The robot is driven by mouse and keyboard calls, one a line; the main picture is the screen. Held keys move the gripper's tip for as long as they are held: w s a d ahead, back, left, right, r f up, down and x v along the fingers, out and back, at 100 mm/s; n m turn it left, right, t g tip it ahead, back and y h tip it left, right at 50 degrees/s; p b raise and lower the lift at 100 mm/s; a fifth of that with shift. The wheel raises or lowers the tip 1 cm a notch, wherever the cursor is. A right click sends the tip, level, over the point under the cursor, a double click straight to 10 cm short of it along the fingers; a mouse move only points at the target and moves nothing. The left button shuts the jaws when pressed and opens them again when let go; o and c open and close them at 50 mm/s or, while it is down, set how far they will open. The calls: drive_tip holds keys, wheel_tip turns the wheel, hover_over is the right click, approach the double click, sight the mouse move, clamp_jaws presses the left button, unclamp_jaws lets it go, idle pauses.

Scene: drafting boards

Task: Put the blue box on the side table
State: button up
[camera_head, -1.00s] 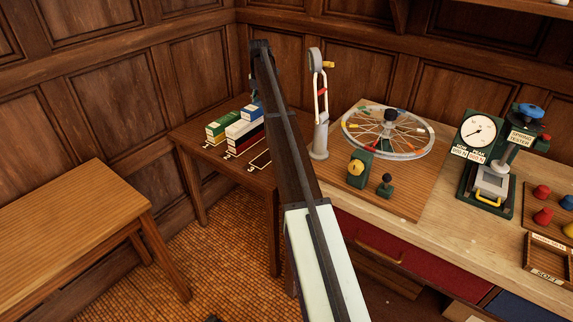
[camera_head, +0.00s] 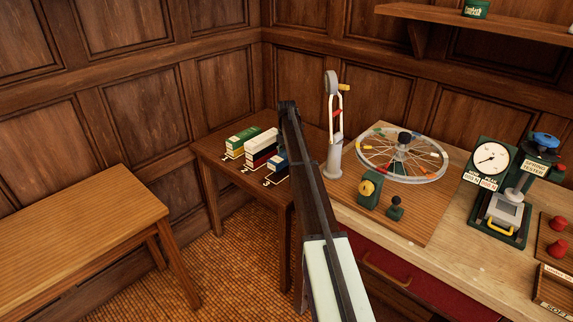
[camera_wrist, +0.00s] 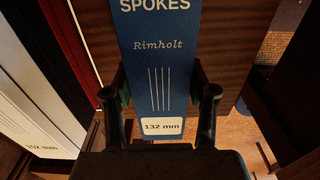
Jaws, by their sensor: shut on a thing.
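The blue box (camera_wrist: 156,65), marked "SPOKES", "Rimholt" and "132 mm", is between the two fingers of my gripper (camera_wrist: 160,100), which is shut on it in the wrist view. In the head view a bit of the blue box (camera_head: 278,161) shows beside my arm, at the right end of the row of boxes; my arm hides my gripper's fingers there. I cannot tell whether the box touches the surface below. A bare wooden table (camera_head: 75,215) stands at the left; a darker table (camera_head: 213,152) in the corner bears the boxes.
A workbench (camera_head: 455,240) at the right bears a spoked wheel (camera_head: 402,157) and a grey stand (camera_head: 334,155). Tiled floor separates the tables.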

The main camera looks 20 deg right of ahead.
sight(286, 170)
drive_tip(key=shift+f, duration=2.45)
drive_tip(key=shift+f, duration=0.15)
drive_tip(key=o, duration=1.4)
drive_tip(key=shift+c, duration=0.2)
wheel_tip(286, 170, up, 12)
drive_tip(key=shift+r+b, duration=0.2)
drive_tip(key=shift+b, duration=0.45)
